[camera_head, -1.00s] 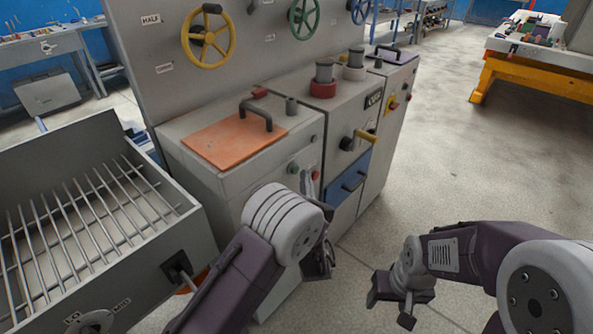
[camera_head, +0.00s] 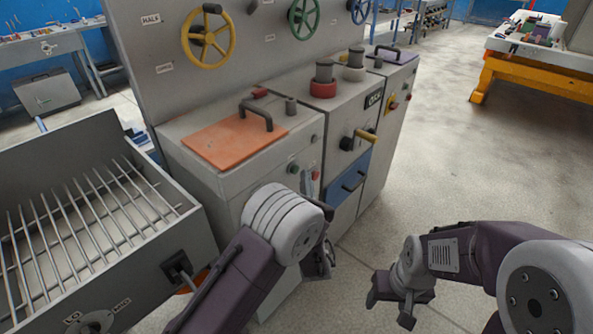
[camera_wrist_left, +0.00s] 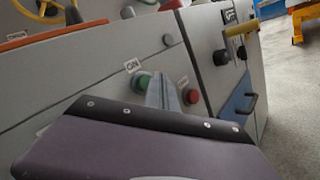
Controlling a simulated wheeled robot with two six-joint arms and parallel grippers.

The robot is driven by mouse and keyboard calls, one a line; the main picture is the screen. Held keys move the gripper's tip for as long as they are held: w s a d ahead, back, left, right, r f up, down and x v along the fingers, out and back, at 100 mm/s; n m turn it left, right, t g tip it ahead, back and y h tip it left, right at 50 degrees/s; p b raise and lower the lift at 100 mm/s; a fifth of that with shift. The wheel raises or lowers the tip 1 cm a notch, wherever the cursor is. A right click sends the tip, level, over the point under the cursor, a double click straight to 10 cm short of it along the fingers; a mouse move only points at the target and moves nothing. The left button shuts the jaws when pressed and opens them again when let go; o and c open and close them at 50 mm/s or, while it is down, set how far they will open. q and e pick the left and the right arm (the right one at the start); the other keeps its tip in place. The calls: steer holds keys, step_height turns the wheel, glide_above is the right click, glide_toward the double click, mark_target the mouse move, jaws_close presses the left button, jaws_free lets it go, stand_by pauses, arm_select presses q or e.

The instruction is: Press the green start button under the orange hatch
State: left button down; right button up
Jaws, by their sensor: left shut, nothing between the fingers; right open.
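The orange hatch (camera_head: 232,141) lies flat and closed on top of the grey cabinet, with a dark handle at its back right. The green button (camera_head: 293,168) is on the cabinet's front face below the hatch. It also shows in the left wrist view (camera_wrist_left: 141,83), under a label, its right side partly behind my fingers. My left gripper (camera_head: 307,181) is shut and empty, its fingers pointing at the face between the green button and the red button (camera_wrist_left: 190,96). I cannot tell whether they touch the face. My right gripper (camera_head: 391,311) is open and empty, away from the cabinet.
A dark knob (camera_head: 314,138) sits above the buttons. A yellow-handled crank (camera_head: 362,136) and a blue drawer (camera_head: 350,182) are to the right. The floor at the right is open.

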arm_select(q)
steer(key=shift+a, duration=0.15)
stand_by(0.7)
steer(key=shift+w+a, duration=0.2)
steer(key=shift+w, duration=0.05)
steer(key=shift+w+a, duration=0.25)
steer(key=shift+a, duration=0.15)
stand_by(0.9)
steer(key=shift+d, duration=0.15)
steer(key=shift+s+d, duration=0.5)
steer(key=shift+d, duration=0.05)
steer(key=shift+d, duration=0.1)
steer(key=s+d, duration=0.1)
steer(key=d, duration=0.1)
steer(key=s+d, duration=0.2)
stand_by(0.3)
stand_by(0.5)
